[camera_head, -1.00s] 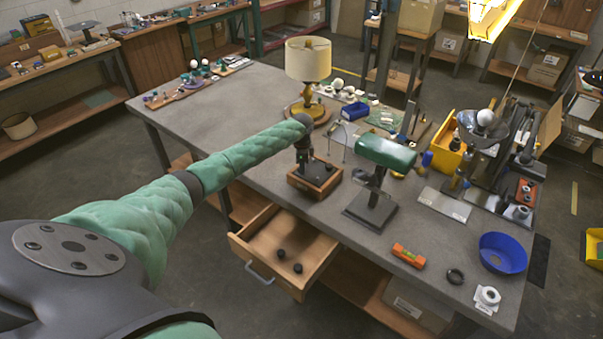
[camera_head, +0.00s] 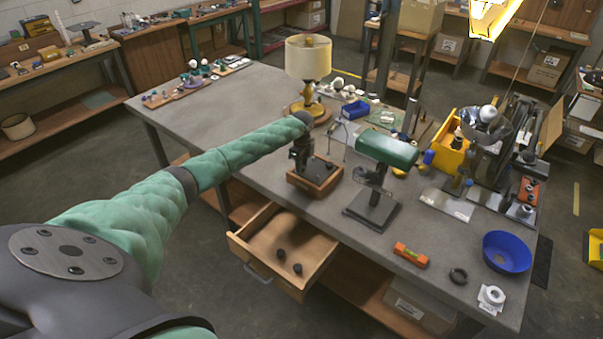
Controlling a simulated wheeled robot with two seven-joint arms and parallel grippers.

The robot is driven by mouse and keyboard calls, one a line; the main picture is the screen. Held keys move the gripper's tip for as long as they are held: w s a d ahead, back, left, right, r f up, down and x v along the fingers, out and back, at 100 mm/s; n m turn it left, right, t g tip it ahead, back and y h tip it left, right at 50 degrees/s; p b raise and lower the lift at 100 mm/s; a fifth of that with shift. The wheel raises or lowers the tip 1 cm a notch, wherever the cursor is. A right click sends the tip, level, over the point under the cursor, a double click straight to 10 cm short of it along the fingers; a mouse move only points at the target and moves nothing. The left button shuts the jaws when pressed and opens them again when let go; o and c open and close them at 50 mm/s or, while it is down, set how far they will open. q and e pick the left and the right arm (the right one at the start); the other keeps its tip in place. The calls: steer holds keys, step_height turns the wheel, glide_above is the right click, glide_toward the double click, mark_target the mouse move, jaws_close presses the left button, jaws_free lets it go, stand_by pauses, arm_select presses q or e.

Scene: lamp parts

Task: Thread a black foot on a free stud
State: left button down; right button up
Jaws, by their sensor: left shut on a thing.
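A wooden box-shaped lamp base (camera_head: 315,179) with a dark upper face stands near the table's front edge, above the open drawer. Any studs on it are too small to make out clearly. My left gripper (camera_head: 302,163) points down at the back left part of this base. It is shut on a small dark thing, apparently a black foot, mostly hidden by the fingers. I cannot tell whether that thing touches the base. Two black feet lie apart in the drawer, one (camera_head: 281,254) farther back and one (camera_head: 297,269) nearer. My right gripper is not in view.
The open drawer (camera_head: 262,229) juts out below the table's front edge. A green-shaded lamp (camera_head: 387,150) stands right of the base, and a cream-shaded lamp (camera_head: 308,58) behind it. A level (camera_head: 410,255) and blue bowl (camera_head: 507,252) lie right. The table's left middle is clear.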

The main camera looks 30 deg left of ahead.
arm_select(q)
steer(key=shift+m+b, duration=0.35)
steer(key=shift+m, duration=0.25)
steer(key=m+b, duration=0.1)
steer(key=m, duration=0.3)
steer(key=shift+b, duration=0.3)
steer(key=shift+m, duration=0.8)
steer(key=shift+f+b, duration=0.1)
steer(key=shift+b, duration=0.2)
steer(key=shift+m, duration=0.6)
steer(key=m+b, duration=0.1)
steer(key=m, duration=0.2)
steer(key=shift+m+b, duration=0.3)
steer(key=shift+b, duration=0.05)
steer(key=c, duration=1)
jaws_free()
